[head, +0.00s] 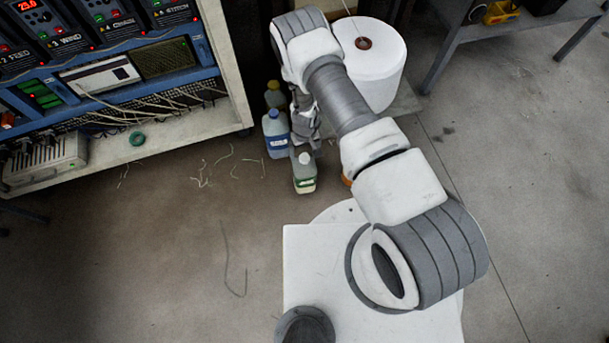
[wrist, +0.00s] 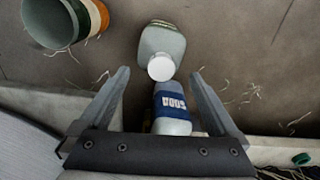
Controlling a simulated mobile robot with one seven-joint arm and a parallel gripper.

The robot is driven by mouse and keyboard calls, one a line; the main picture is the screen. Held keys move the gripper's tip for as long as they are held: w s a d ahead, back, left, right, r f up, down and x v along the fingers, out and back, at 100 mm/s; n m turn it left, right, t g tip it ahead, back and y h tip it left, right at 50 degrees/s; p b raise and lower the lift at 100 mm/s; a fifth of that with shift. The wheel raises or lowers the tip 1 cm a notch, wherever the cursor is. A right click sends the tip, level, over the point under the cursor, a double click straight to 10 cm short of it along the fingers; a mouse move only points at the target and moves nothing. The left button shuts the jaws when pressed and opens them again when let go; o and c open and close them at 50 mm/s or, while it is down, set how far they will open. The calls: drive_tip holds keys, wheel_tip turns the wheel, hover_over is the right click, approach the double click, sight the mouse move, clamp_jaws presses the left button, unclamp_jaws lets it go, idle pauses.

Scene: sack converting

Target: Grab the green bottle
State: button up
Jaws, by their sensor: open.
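The green bottle (head: 304,175), with a white cap and a pale label, stands on the floor in the head view. In the wrist view the white-capped bottle (wrist: 163,42) looks grey-green and lies just beyond the fingertips. My gripper (head: 304,125) is beside the bottles in the head view, partly hidden by its own wrist. In the wrist view my gripper (wrist: 160,74) is open, with the white cap near the gap between its tips. Nothing is held.
A blue-labelled bottle (head: 276,135) stands close by; it also shows between the fingers in the wrist view (wrist: 172,103). A yellow-capped bottle (head: 274,95) is behind it. An orange-and-green container (wrist: 92,18) lies at upper left. A white roll (head: 377,75) and equipment rack (head: 190,125) flank the spot.

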sight(304, 156)
wheel_tip(304, 156, down, 5)
drive_tip(key=shift+a+f+b, duration=0.1)
drive_tip(key=shift+f+b, duration=0.1)
drive_tip(key=shift+b, duration=1.05)
clamp_jaws()
drive_tip(key=shift+r, duration=0.1)
